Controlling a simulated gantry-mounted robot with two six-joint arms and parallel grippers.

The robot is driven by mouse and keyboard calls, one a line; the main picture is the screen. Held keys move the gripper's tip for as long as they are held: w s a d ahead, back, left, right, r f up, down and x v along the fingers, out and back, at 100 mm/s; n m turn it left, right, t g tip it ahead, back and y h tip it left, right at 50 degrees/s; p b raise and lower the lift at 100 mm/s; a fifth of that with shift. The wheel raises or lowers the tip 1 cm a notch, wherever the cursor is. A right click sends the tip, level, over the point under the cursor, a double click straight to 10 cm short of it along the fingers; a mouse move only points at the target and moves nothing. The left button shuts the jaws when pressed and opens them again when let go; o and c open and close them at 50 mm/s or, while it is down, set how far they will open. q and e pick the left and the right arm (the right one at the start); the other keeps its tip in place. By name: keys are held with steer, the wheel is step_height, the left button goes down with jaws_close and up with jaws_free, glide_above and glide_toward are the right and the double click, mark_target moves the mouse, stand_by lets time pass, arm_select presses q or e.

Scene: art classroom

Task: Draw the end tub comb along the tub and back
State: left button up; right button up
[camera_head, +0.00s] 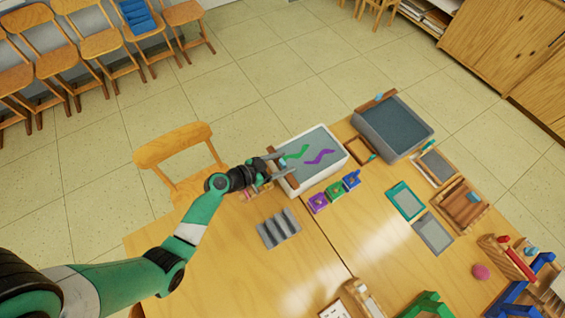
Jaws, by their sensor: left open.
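A white tub (341,158) stands on the table with a grey surface marked by a green and a purple wavy streak. A brown comb (289,184) with a light blue grip (283,161) lies across its left end. My left gripper (279,164) is open at that end, its fingers to either side of the blue grip; I cannot tell whether they touch it. A dark grey tub (425,131) stands further back to the right, with another brown comb (372,105) with a blue grip at its upper left end. My right gripper is not in view.
Purple (318,204), green (334,192) and blue (351,180) pots stand in front of the white tub. A grey ridged plate (279,228) lies nearer me. A wooden frame (357,150) lies between the tubs. A chair (172,148) stands behind the arm.

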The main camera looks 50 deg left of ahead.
arm_select(q)
jaws_close()
stand_by(0.3)
stand_by(1.1)
